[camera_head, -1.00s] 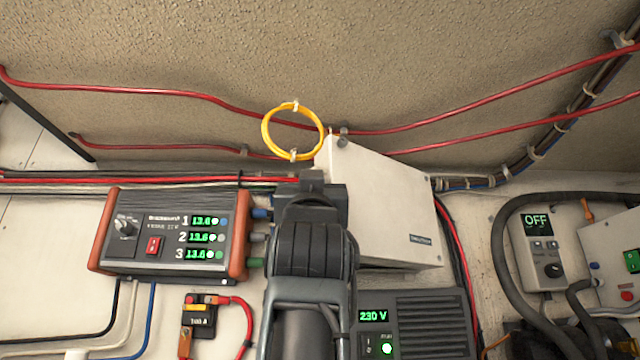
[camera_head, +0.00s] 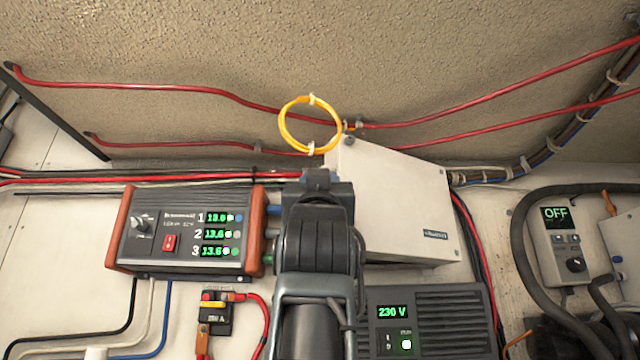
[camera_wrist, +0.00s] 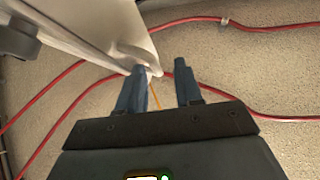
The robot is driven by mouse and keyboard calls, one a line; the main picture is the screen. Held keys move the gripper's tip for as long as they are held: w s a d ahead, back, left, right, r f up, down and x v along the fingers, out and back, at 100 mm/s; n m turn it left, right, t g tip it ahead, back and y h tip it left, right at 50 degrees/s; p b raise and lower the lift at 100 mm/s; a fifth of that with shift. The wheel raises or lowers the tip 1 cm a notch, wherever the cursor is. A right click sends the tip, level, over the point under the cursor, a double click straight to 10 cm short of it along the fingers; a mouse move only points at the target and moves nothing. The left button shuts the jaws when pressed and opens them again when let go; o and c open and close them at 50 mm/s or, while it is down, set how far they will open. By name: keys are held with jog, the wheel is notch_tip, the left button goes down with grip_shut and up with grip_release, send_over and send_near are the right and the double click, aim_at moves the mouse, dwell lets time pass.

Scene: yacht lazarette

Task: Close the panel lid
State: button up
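The panel lid (camera_head: 405,195) is the off-white front of a box on the wall, right of centre in the head view. It looks tilted, standing out from the wall at an angle. In the wrist view its pale edge and corner (camera_wrist: 105,30) come in from the upper left. My gripper (camera_wrist: 160,67) is open, with a clear gap between its two blue-grey fingers. The left fingertip overlaps the lid's corner; I cannot tell whether they touch. In the head view my arm hides the fingers and the box's lower left part.
A yellow cable loop (camera_head: 282,128) hangs just above left of the box. Red cables (camera_head: 480,110) run across the wall behind. A three-display unit (camera_head: 185,260) is at left, a 230 V unit (camera_head: 440,320) below, and an OFF control (camera_head: 565,240) at right.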

jog(key=b+v, duration=0.2)
jog(key=v, duration=0.6)
jog(key=shift+b, duration=0.3)
jog(key=shift+r, duration=0.1)
jog(key=shift+c, duration=0.2)
